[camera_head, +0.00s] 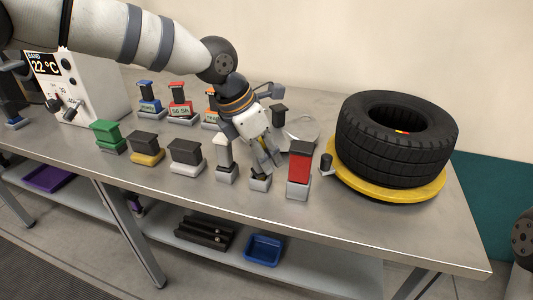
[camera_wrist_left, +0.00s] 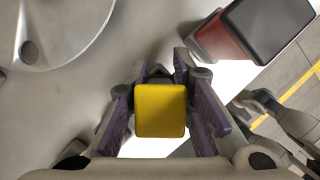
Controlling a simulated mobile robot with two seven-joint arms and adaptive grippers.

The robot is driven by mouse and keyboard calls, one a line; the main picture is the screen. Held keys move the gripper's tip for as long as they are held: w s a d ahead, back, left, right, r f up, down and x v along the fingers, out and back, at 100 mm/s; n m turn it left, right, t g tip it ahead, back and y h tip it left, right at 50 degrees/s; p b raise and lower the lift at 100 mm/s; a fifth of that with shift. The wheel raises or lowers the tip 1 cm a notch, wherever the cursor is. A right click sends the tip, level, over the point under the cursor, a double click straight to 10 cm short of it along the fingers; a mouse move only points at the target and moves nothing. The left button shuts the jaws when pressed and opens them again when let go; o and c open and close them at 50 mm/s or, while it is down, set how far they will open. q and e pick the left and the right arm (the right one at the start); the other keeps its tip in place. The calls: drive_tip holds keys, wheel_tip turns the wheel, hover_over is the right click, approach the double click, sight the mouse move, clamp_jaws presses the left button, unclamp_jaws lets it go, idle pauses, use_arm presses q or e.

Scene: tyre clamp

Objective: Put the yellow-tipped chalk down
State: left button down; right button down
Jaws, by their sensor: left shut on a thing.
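The yellow-tipped chalk (camera_wrist_left: 160,110) shows in the left wrist view as a square yellow end between the fingers. My left gripper (camera_head: 267,161) is shut on it; the purple finger pads show on both sides of it in the left wrist view (camera_wrist_left: 160,108).
A red block with a black top (camera_head: 299,168) stands close right of the gripper, and a white-topped one (camera_head: 224,153) close left. Several coloured blocks stand farther left. A tyre (camera_head: 397,140) lies on a yellow disc (camera_head: 432,190) at right. The table's front edge is near.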

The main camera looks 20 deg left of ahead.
use_arm(q)
drive_tip(key=shift+r, duration=0.15)
drive_tip(key=shift+f, duration=0.4)
drive_tip(key=c, duration=1.4)
unclamp_jaws()
drive_tip(key=p+v, duration=0.1)
drive_tip(key=v, duration=1.1)
drive_tip(key=shift+r, duration=0.4)
use_arm(e)
drive_tip(key=shift+w+r+t, duration=0.3)
drive_tip(key=shift+w+r, duration=0.45)
